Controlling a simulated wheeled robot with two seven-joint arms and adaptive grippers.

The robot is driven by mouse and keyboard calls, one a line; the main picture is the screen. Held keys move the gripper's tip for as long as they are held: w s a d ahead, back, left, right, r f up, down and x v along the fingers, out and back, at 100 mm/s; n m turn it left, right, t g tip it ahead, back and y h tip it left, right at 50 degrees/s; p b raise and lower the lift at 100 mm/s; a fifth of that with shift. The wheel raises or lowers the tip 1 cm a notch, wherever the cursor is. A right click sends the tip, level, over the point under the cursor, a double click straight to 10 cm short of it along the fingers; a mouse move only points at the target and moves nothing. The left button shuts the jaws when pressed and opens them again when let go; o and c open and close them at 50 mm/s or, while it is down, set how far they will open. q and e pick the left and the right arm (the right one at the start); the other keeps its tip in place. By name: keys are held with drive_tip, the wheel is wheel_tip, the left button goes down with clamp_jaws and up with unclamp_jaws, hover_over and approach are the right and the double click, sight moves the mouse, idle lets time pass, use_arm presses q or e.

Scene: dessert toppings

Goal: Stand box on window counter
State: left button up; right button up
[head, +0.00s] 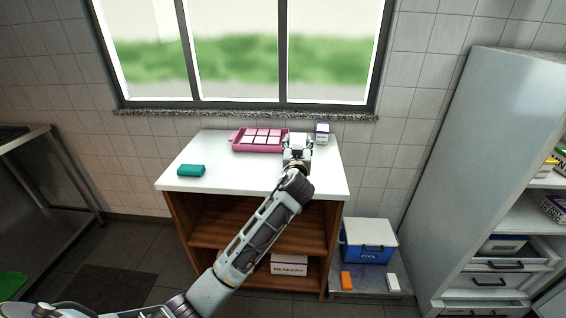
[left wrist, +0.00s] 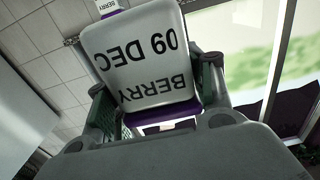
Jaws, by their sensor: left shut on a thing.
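My left gripper (head: 298,148) is over the back right of the white window counter (head: 225,178), beside the pink tray. In the left wrist view its two fingers (left wrist: 160,100) are shut on a white box (left wrist: 135,55) marked BERRY and 09 DEC, with a purple band at one end. The lettering appears upside down there. In the head view the gripper mostly hides this box, and I cannot tell whether it touches the counter. A second white and purple box (head: 323,134) stands at the counter's back right corner; its BERRY end shows in the left wrist view (left wrist: 110,6). My right gripper is not in view.
A pink tray (head: 236,147) with pale squares lies at the back of the counter. A teal packet (head: 191,171) lies at its left. The window sill (head: 240,112) is behind. A blue cooler (head: 367,250) stands low at right. The counter's front middle is clear.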

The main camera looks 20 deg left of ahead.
use_arm(q)
wheel_tip(320, 180, down, 4)
drive_tip(key=shift+r, duration=0.15)
drive_tip(key=shift+f+b, duration=0.3)
drive_tip(key=shift+f, duration=0.8)
drive_tip(key=shift+f+b, duration=0.3)
drive_tip(key=shift+f, duration=1.15)
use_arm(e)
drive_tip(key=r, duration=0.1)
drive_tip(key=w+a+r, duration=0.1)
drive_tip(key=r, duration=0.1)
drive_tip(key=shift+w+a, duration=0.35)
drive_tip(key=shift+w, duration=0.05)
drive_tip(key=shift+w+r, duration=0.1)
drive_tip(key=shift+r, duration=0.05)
